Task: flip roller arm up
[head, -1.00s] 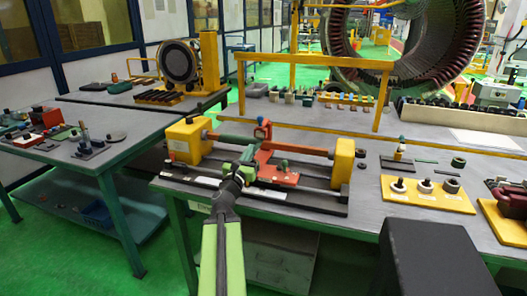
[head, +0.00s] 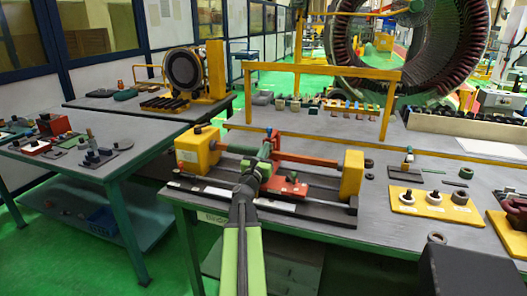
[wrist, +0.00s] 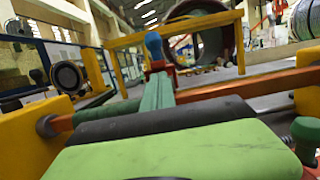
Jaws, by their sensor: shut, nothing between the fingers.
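The winding fixture has a dark base (head: 225,199), two yellow end blocks (head: 351,174) and an orange-red bar (head: 310,160) between them. A red carriage (head: 285,187) with a green knob sits on the base. A red arm with a blue tip (head: 270,132) stands up near the middle of the bar; in the wrist view its blue knob (wrist: 153,43) shows just beyond my fingers. My gripper (head: 265,151) is shut and empty, with its green fingers (wrist: 158,88) over the bar area and close to the red arm. I cannot tell whether they touch; my fingers hide its lower part.
A yellow frame (head: 315,67) stands behind the fixture. A yellow tray with several rings (head: 435,207) lies to the right. A second table (head: 110,165) with tools is at the left. The bench strip behind the fixture is mostly clear.

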